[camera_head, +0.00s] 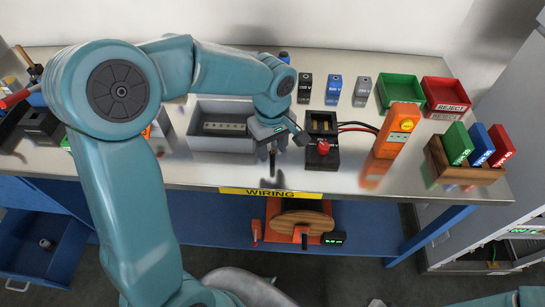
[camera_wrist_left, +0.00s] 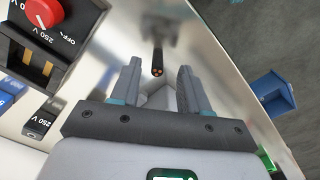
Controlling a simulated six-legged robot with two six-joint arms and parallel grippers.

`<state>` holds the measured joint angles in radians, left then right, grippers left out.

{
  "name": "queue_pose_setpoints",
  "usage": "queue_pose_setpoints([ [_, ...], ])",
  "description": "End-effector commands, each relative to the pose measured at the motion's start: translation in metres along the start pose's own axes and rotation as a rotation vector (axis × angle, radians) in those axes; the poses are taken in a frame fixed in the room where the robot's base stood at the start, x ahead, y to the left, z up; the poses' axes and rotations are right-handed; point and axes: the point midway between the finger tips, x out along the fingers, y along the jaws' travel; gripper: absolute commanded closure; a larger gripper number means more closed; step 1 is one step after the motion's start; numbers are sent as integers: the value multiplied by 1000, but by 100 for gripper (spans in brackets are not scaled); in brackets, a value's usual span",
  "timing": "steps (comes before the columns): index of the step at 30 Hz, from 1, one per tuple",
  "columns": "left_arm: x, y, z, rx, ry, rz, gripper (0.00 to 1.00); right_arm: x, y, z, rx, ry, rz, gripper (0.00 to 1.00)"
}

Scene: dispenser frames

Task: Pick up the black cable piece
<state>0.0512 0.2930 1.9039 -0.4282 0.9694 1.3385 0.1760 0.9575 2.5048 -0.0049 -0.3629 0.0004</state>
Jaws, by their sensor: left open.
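The black cable piece (camera_wrist_left: 157,58) shows in the left wrist view as a short dark rod with copper at its near end. In the head view a short dark piece (camera_head: 272,161), likely the same cable, is just below my left gripper, near the front edge of the steel table. My left gripper (camera_head: 281,145) is open. In the left wrist view its two fingers (camera_wrist_left: 159,72) stand apart, with the cable's near end between their tips in the picture. I cannot tell whether they touch it. My right gripper is not in view.
A black test box with a red knob (camera_head: 323,147) stands close right of the gripper, wired to an orange meter (camera_head: 397,130). A grey tray (camera_head: 203,142) is to the left. Green (camera_head: 400,92) and red (camera_head: 445,97) bins and a wooden rack (camera_head: 462,173) stand right.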

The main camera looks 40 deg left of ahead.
Motion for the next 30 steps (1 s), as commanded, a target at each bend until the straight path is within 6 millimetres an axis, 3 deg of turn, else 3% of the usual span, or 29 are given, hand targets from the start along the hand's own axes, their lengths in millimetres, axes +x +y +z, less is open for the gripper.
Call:
queue_pose_setpoints([
  [7,39,1,-2,0,-2,-4,54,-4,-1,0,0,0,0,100],
  [16,44,2,-2,0,-1,-1,54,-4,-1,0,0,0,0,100],
  [20,44,2,-2,0,-1,-1,97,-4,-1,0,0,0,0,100],
  [30,43,2,-2,0,-1,-1,100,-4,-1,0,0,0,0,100],
])
